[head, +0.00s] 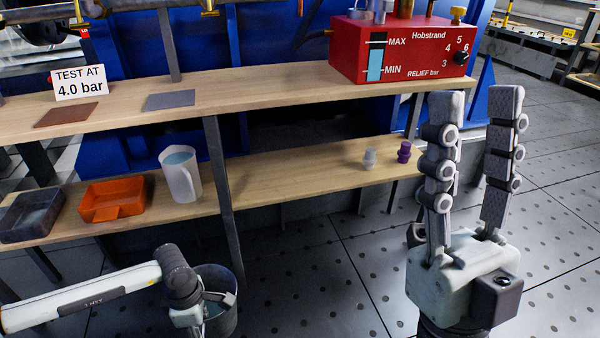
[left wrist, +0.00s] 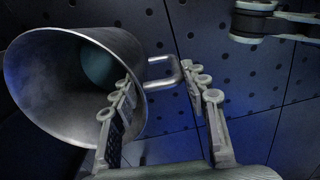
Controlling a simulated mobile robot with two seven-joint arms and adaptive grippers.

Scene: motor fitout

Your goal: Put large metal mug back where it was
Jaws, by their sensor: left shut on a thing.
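The large metal mug (head: 225,318) is a grey, open-topped vessel low in the head view, in front of and below the shelves and partly hidden by my left arm. In the left wrist view, the mug (left wrist: 135,50) lies at the left with its mouth toward the camera; a bluish round patch shows inside. My left gripper (head: 208,300) is shut on the mug at its handle side; in the left wrist view, the handle (left wrist: 166,82) shows between the fingers (left wrist: 160,92). My right gripper (head: 475,165) is open, empty and raised at the right.
The upper shelf (head: 265,88) holds a brown mat (head: 66,115), a grey mat (head: 170,99), a sign (head: 79,83) and a red box (head: 400,55). The lower shelf (head: 290,176) holds a dark tray (head: 32,215), an orange tray (head: 112,201), a white jug (head: 182,178) and small white and purple pieces (head: 404,152).

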